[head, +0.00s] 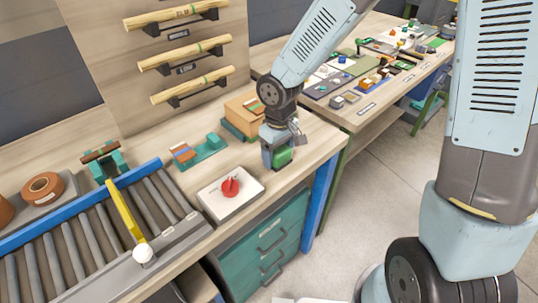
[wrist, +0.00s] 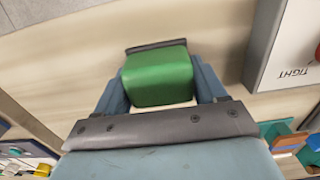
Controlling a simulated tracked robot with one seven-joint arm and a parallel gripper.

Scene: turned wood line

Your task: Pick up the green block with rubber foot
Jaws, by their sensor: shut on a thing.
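The green block (wrist: 158,78) is between the two blue fingers of my gripper (wrist: 160,92) in the wrist view, which are shut on it. A dark grey strip (wrist: 155,46) shows along the block's far edge, and a pale strip shows at its near end. I cannot tell for sure which part is the rubber foot. In the head view my gripper (head: 277,153) is over the front right part of the wooden bench (head: 318,139), and the green block shows low in it (head: 281,157). Whether the block touches the bench is not clear.
A white panel with a red knob (head: 231,187) lies left of my gripper. A green holder with small blocks (head: 200,151) and a wooden box (head: 244,110) stand behind. A roller conveyor (head: 92,235) fills the left. A second cluttered bench (head: 345,105) is at right.

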